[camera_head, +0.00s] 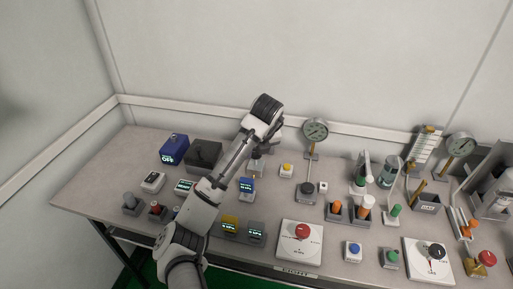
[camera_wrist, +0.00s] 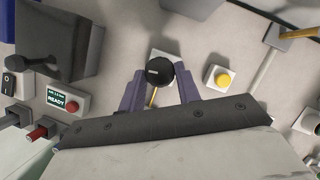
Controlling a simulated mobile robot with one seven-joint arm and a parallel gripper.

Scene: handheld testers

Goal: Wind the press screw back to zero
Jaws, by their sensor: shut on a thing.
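A round black knob (camera_wrist: 160,71) with a small pale mark on top shows in the wrist view, above a pale square base (camera_wrist: 163,55). I take it for the press screw's knob. A thin yellow piece (camera_wrist: 153,98) shows just below it. My gripper (camera_wrist: 161,78) has its two purple-grey fingers on either side of the knob and is shut on it. In the head view my wrist hides the knob, and a small pale stand (camera_head: 256,166) shows just below it. The zero mark cannot be read.
A yellow button (camera_wrist: 222,77) stands close right of the knob. A dark grey box (camera_wrist: 60,42) and a READY display box (camera_wrist: 68,102) are to the left. A gauge on a post (camera_head: 315,130) stands further right in the head view. Several testers crowd the bench (camera_head: 95,196).

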